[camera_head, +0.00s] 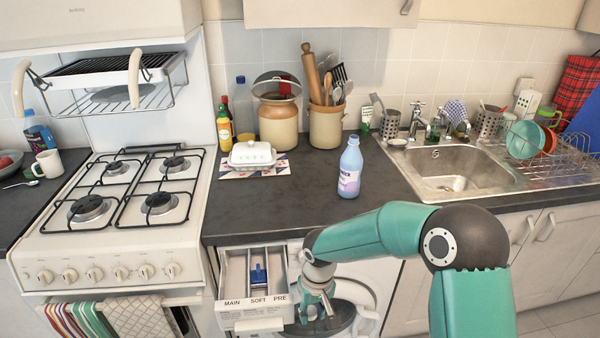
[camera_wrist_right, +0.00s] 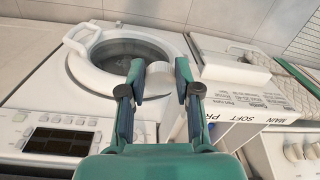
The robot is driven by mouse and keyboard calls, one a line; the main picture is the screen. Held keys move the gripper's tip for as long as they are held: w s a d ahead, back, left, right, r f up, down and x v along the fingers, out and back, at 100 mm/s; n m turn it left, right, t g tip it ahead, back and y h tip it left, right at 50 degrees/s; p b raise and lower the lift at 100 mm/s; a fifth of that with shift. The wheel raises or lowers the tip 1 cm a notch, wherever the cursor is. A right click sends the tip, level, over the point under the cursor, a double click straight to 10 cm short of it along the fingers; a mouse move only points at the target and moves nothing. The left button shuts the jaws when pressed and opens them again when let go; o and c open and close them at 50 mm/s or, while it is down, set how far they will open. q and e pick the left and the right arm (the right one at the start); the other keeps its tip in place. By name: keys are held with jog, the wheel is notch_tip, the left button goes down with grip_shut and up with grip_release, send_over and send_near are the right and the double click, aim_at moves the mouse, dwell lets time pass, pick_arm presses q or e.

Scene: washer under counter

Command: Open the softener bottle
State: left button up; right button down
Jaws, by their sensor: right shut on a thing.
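The softener bottle (camera_head: 349,172) is pale blue with a label and stands upright on the counter, left of the sink. Its neck is too small to tell whether a cap is on it. My right gripper (camera_head: 318,306) is low in front of the washer, beside the open detergent drawer and well away from the bottle. My left gripper is not in view.
The open detergent drawer (camera_head: 231,277) has compartments marked MAIN, SOFT and PRE and a blue insert. The washer door (camera_wrist_right: 92,68) is behind my right gripper. A butter dish (camera_head: 252,154) and jars stand left of the bottle; the counter before it is clear.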

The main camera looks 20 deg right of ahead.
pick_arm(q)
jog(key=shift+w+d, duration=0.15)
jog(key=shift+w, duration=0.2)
pick_arm(e)
jog(key=shift+w, duration=0.3)
jog(key=shift+a, duration=0.1)
